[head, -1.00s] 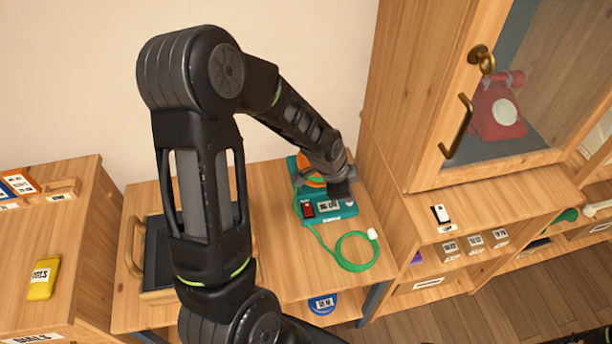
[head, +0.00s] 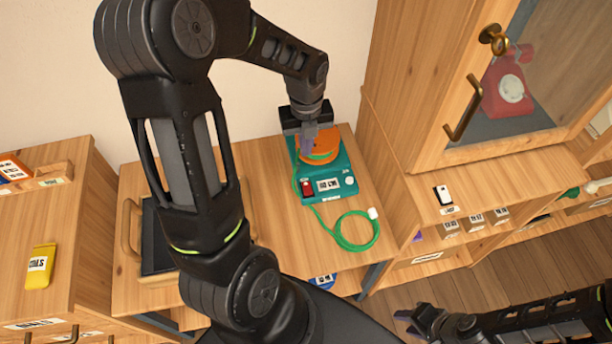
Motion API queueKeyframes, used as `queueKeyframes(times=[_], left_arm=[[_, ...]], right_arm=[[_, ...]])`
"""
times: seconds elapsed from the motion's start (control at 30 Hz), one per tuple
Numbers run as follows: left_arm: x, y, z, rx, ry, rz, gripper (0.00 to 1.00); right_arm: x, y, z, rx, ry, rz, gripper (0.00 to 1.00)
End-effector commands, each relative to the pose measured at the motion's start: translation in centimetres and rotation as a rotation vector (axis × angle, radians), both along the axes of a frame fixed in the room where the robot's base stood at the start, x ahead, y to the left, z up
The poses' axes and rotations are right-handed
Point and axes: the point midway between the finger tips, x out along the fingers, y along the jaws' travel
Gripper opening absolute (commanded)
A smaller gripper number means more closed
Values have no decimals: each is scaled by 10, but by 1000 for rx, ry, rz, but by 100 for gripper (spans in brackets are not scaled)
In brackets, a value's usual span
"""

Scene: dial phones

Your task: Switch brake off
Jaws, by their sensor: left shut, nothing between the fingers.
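A teal device (head: 341,163) with an orange disc (head: 318,150) on top stands on the wooden table. On its front are a red switch (head: 307,187), a white label plate (head: 327,185) and a round white knob (head: 349,181). The small print is too small to read, so I cannot tell which control is the brake. My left gripper (head: 308,150) is shut and empty, pointing down over the orange disc, behind the red switch. It hides part of the disc; contact cannot be told. My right gripper (head: 405,322) is low at the bottom right, away from the device.
A green cord (head: 341,238) with a white plug loops on the table in front of the device. A dark tray (head: 154,245) lies to the left, partly behind my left arm. A tall cabinet with a red phone (head: 508,85) stands right. A yellow box (head: 40,266) is far left.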

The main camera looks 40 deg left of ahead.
Motion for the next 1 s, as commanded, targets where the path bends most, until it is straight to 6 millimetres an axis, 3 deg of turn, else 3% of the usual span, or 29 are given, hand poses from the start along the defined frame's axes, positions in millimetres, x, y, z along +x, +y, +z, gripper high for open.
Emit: queueKeyframes(times=[0.17, 0.37, 0.8, 1.0], left_arm=[[0, 0, -3, 0, 1, 1, 0], [-1, 0, -21, 0, 4, 0, 0], [-1, 0, -104, 0, 4, 0, 0], [0, 0, -131, 0, 1, 2, 0]], right_arm=[[0, 0, 0, 0, 0, 0, 36], [0, 0, 2, 0, 0, 0, 36], [-1, 0, 7, -2, 3, 0, 36], [-1, -1, 11, -2, 4, -1, 36]])
